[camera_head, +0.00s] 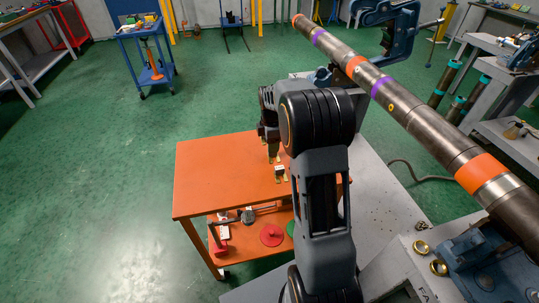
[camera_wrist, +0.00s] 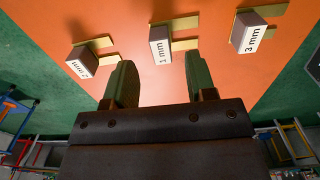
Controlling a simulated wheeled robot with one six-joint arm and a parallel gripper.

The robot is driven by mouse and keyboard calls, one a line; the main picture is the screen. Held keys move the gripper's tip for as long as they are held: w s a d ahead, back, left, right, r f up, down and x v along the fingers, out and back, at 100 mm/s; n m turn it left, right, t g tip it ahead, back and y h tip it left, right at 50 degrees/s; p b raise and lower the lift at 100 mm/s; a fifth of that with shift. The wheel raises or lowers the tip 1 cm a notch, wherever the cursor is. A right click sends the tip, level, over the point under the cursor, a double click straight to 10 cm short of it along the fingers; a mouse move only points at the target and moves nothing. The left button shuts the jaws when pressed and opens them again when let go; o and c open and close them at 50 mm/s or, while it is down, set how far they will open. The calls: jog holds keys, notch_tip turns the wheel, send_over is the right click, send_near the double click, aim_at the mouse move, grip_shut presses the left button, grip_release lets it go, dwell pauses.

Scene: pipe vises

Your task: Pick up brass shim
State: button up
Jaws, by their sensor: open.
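Three shims stand in a row on the orange cart top in the wrist view. Each has brass-coloured strips and a grey block with a white label. The 2 mm shim (camera_wrist: 84,60) is at left, the 1 mm shim (camera_wrist: 161,46) in the middle and the 3 mm shim (camera_wrist: 246,38) at right. My gripper (camera_wrist: 160,84) is open and empty, and the 1 mm shim lies ahead of the gap between its fingers. In the head view a shim (camera_head: 281,174) shows on the cart beside my arm; my arm hides part of the row.
The orange cart (camera_head: 215,165) has clear room on its left top. Its lower shelf holds a red disc (camera_head: 271,235) and tools. A long banded pipe (camera_head: 400,100) runs over the grey bench at right. A blue cart (camera_head: 140,30) stands farther back.

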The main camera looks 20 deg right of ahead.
aim_at(274, 155)
jog(key=shift+f, duration=1.8)
jog(key=shift+c, duration=0.2)
grip_shut()
